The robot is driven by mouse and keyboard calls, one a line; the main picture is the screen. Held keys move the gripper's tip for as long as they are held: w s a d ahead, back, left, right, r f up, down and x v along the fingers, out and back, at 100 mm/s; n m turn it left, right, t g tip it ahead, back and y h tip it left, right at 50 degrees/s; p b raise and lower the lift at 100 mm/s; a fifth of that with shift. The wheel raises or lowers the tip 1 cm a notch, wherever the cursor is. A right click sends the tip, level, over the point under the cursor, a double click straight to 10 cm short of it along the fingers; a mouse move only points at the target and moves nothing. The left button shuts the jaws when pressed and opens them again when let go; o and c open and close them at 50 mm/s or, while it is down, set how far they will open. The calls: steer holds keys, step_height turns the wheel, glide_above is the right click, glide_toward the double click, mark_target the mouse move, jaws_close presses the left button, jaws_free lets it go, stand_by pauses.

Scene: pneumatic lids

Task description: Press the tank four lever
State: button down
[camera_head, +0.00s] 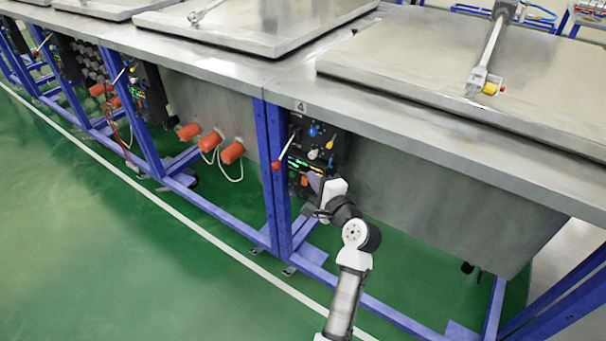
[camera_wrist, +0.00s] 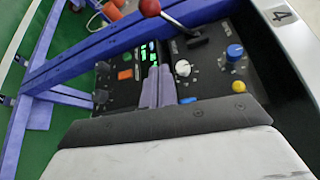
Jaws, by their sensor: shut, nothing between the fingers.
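The tank four lever is a metal rod with a red ball (camera_head: 277,165) on its end. It sticks out from the dark control panel (camera_head: 333,140) under the table edge marked 4. In the wrist view the red ball (camera_wrist: 150,8) is at the top edge and the rod (camera_wrist: 176,23) slants to a black base. My gripper (camera_head: 314,182) is in front of the lower panel, below and right of the ball. Its closed grey fingers (camera_wrist: 158,84) point at the panel, apart from the lever in the picture. Whether they touch the panel I cannot tell.
The panel carries a blue knob (camera_wrist: 235,51), a white knob (camera_wrist: 183,68), a yellow knob (camera_wrist: 239,87) and lit green indicators. A blue frame post (camera_head: 272,170) stands left of it. Tank four's lid (camera_head: 430,70) lies flat above. Orange plugs (camera_head: 232,152) project further left.

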mark_target(285, 150)
steer(key=p+x, duration=0.1)
steer(key=x, duration=0.7)
steer(key=shift+w+a+r, duration=0.1)
steer(key=shift+w+a, duration=0.15)
steer(key=shift+w, duration=0.05)
steer(key=s+a, duration=0.1)
steer(key=s+a+p, duration=0.1)
steer(key=a, duration=0.1)
steer(key=shift+s+r, duration=0.2)
steer(key=shift+r, duration=0.1)
steer(key=shift+r+p, duration=0.1)
steer(key=shift+p, duration=0.3)
